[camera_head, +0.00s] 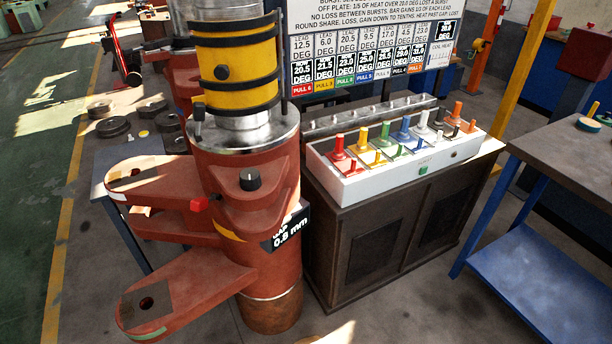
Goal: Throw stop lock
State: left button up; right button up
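A red-brown section bender (245,215) stands left of centre, with a yellow and black banded cylinder (236,65) on top. A small red block (199,204) sticks out from its left side, and a black knob (250,180) sits on its front. A short dark upright pin (199,120) stands at the left of its metal collar. I cannot tell which of these is the stop lock, as none is labelled so. A black plate (286,234) reads "GAP 0.8 mm". Neither of my grippers is in view.
Two arms of the bender reach left, the lower (185,290) and the upper (150,182). A white panel (400,165) of coloured levers sits on a dark cabinet (395,225). A sign board (375,45) stands behind. A blue-legged table (565,150) is at right. Left floor is open.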

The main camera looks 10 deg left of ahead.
aim_at(198, 205)
jog(key=l+u, duration=0.4)
jog(key=l, duration=0.15)
jog(key=l+u, duration=0.35)
jog(key=l, duration=0.2)
jog(key=l+u, duration=0.4)
jog(key=l, duration=0.2)
